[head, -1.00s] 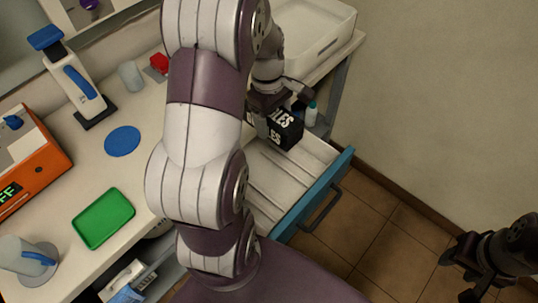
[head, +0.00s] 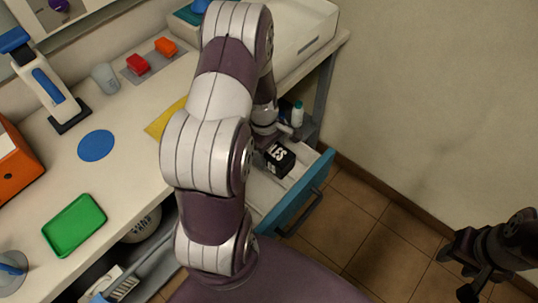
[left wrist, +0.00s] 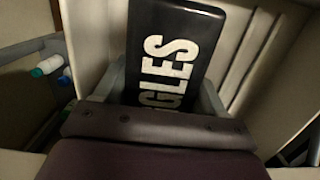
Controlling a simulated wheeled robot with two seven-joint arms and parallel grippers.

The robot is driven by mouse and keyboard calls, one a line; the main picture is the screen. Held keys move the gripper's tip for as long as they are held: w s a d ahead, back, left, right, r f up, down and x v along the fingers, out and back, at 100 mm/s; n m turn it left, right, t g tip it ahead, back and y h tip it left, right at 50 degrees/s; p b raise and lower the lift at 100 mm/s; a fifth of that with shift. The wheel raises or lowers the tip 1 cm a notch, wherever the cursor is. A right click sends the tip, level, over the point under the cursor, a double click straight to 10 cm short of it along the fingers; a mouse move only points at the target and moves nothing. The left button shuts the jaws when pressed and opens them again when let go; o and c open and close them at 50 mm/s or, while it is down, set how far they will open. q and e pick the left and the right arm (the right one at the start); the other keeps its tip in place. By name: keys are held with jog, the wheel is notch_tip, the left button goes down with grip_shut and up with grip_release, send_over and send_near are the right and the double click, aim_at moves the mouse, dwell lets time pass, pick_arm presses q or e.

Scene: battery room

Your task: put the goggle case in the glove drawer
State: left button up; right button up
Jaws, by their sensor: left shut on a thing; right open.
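The goggle case (head: 281,159), a black box with white lettering, is at the open glove drawer (head: 297,203), which has a blue front and pale inside. In the left wrist view the case (left wrist: 178,48) lies between the fingers of my left gripper (left wrist: 160,92), which is shut on it. The case appears within the drawer's outline beside pale ridges; I cannot tell whether it touches the bottom. My right gripper (head: 456,272) is open and empty over the floor at the right.
The worktop holds a green tray (head: 74,225), a blue disc (head: 96,146), a yellow sheet (head: 166,119) and a white bin (head: 306,30). The tiled floor right of the drawer is clear.

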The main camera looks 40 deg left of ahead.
pick_arm(q)
jog(key=shift+f, duration=0.9)
jog(key=shift+f, duration=0.2)
jog(key=shift+f+b, duration=0.3)
jog(key=shift+f, duration=0.15)
jog(key=o, duration=1.2)
jog(key=shift+r, duration=0.1)
